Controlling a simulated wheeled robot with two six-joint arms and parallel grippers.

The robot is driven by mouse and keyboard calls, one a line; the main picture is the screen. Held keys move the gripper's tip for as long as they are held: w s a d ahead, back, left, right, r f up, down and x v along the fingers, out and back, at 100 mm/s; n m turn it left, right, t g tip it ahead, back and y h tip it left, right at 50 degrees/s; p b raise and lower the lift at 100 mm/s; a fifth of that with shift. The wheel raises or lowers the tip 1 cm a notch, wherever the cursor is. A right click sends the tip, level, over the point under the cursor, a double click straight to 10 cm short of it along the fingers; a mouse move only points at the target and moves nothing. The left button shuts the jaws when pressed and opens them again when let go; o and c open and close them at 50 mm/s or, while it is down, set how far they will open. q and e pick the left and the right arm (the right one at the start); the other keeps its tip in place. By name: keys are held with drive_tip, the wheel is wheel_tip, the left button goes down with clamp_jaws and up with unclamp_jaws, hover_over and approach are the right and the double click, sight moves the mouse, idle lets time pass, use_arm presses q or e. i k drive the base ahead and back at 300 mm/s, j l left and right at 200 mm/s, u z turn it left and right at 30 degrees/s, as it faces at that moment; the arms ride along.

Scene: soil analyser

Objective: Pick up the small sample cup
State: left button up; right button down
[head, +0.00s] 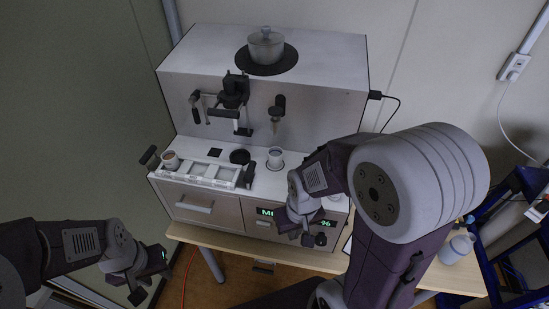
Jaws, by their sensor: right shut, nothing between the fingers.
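A small white cup with dark contents (275,157) stands upright on a round spot on the analyser's ledge. Another small cup with brown contents (170,159) stands at the ledge's left end. I cannot tell which one is the sample cup. My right gripper (314,239) is shut and empty in front of the analyser's lower front, below and to the right of the white cup. My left gripper (152,284) is open and empty at the lower left, away from the analyser and both cups.
The analyser (325,112) stands on a wooden table (215,238). A lidded pot (266,46) sits on its top. A compartment tray (205,172) lies between the cups. Handles and a nozzle (277,107) project above the ledge. A grey cup (457,249) stands at the right.

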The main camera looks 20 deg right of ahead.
sight(274, 153)
drive_tip(key=j+z, duration=0.35)
drive_tip(key=j, duration=0.2)
drive_tip(key=j+z, duration=0.4)
drive_tip(key=j, duration=0.2)
drive_tip(key=j+z, duration=0.35)
drive_tip(key=j, duration=0.2)
